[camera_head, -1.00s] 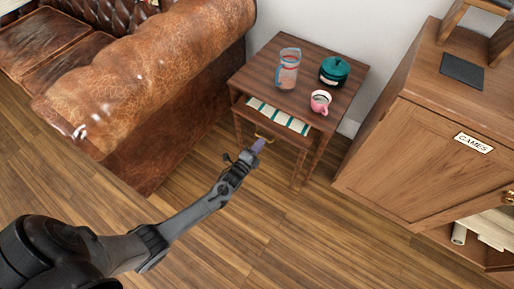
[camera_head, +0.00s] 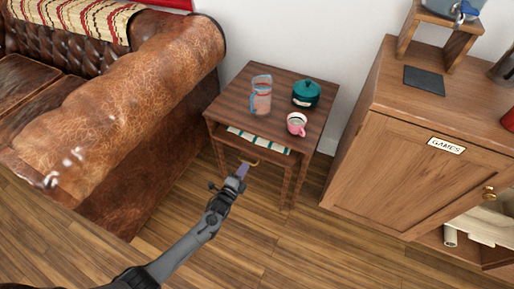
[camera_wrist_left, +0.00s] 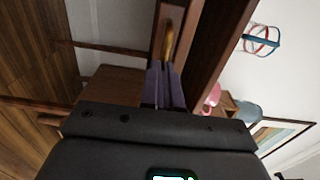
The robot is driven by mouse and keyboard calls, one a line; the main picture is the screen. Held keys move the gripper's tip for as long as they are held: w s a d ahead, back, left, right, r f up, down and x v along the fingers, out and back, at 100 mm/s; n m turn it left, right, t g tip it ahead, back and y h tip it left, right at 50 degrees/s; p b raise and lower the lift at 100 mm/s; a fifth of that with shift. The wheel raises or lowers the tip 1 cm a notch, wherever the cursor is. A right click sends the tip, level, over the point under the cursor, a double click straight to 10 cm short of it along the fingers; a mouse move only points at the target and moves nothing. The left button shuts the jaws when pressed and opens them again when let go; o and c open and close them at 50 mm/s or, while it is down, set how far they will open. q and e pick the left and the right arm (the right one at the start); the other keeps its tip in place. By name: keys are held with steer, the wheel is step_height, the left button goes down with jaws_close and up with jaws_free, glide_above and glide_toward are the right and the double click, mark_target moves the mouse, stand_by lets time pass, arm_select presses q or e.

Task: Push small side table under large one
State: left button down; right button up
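The large side table (camera_head: 225,103) is dark wood and stands between the sofa and the cabinet. The small side table (camera_head: 273,157) is nested beneath it, with its front edge sticking out a little. A striped cloth (camera_head: 258,139) shows on its top; the rest is hidden under the large top. A brass handle (camera_head: 249,162) is on its front, also in the left wrist view (camera_wrist_left: 170,40). My left gripper (camera_head: 242,171) has its purple fingers together at the small table's front, by the handle. Whether they touch it is unclear. My right gripper is out of view.
A brown leather sofa (camera_head: 120,110) is close on the left, a wooden games cabinet (camera_head: 400,150) on the right. The floor in front is clear.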

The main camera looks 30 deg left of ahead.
arm_select(q)
steer(key=shift+w+a+b, duration=0.1)
steer(key=shift+w+b, duration=0.5)
steer(key=shift+w, duration=0.6)
steer(key=shift+w+a+b, duration=0.1)
steer(key=shift+w+b, duration=0.35)
steer(key=shift+w, duration=0.2)
steer(key=shift+s+r+p, duration=0.2)
steer(key=shift+s+p, duration=0.15)
steer(key=shift+p, duration=0.25)
steer(key=shift+s+d+f+p, duration=0.1)
steer(key=shift+s+d+p, duration=0.1)
steer(key=shift+s+p, duration=0.9)
steer(key=shift+s+b, duration=0.25)
steer(key=shift+b, duration=0.05)
